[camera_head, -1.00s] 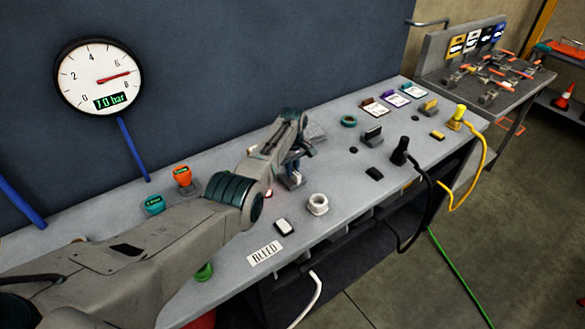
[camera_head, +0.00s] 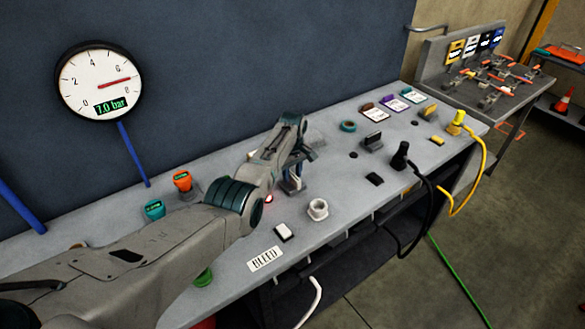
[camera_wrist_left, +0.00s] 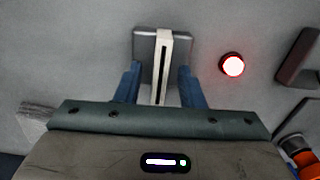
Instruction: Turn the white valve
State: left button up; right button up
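The white valve shows in the left wrist view as a slim upright white handle (camera_wrist_left: 164,62) with a dark slot on a grey base plate (camera_wrist_left: 145,46). My left gripper (camera_wrist_left: 159,85) is open. Its two blue fingers stand on either side of the handle with a visible gap on each side. In the head view my left gripper (camera_head: 294,172) reaches down over the panel at the valve, and mostly hides it. The lower end of the handle is hidden by the gripper body. My right gripper is in neither view.
A lit red lamp (camera_wrist_left: 232,65) sits right of the valve. A white ring fitting (camera_head: 317,209) and a white switch (camera_head: 283,232) stand nearer the front edge. A dark lever (camera_head: 373,138) and a black plug (camera_head: 400,155) are farther right. The gauge (camera_head: 101,83) reads 7.0 bar.

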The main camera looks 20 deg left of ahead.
aim_at(293, 174)
pick_arm(q)
notch_tip(293, 174, up, 11)
jog(key=b, duration=0.2)
jog(key=shift+f+b, duration=0.15)
jog(key=shift+b, duration=0.15)
